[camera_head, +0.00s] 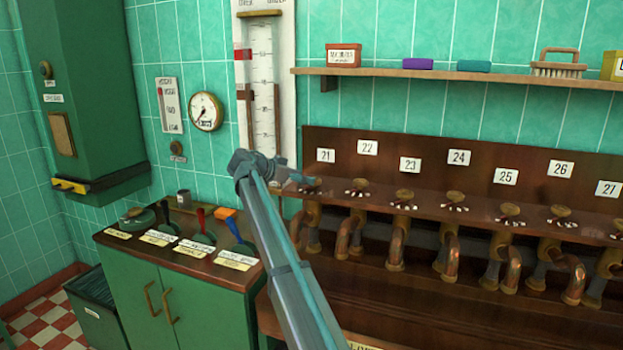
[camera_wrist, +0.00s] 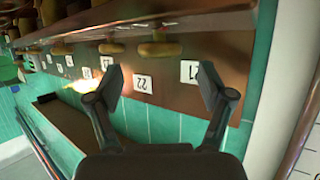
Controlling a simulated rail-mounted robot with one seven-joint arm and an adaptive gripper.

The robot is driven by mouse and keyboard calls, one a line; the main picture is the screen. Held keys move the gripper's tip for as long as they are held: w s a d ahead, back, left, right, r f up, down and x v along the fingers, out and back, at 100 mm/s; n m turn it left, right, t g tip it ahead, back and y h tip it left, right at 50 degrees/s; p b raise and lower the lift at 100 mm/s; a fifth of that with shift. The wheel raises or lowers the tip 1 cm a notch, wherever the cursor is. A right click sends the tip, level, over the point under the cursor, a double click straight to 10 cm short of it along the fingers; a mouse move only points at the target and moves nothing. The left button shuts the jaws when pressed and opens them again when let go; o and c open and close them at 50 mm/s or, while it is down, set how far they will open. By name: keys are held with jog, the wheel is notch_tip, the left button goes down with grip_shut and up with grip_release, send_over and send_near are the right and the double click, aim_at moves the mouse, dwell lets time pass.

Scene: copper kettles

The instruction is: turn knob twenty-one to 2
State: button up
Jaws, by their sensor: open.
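Knob twenty-one (camera_head: 310,183) is a small brass knob on the brown ledge in the head view, below the label 21 (camera_head: 325,155). White marks lie in front of it; they are too small to read, so its setting cannot be told. My gripper (camera_head: 299,178) is at the left end of the ledge, close to this knob and partly overlapping it in view. In the wrist view, which is upside down, my gripper (camera_wrist: 163,82) is open and empty.
Several similar knobs, such as knob twenty-two (camera_head: 358,187), continue rightward along the ledge, with copper pipes (camera_head: 397,245) beneath. A wall shelf (camera_head: 450,76) holds boxes and a brush. A tall white gauge (camera_head: 266,90) stands left. A green cabinet with levers (camera_head: 180,290) is lower left.

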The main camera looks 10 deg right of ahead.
jog(key=shift+x, duration=1.95)
jog(key=c, duration=1.2)
jog(key=shift+o, duration=0.2)
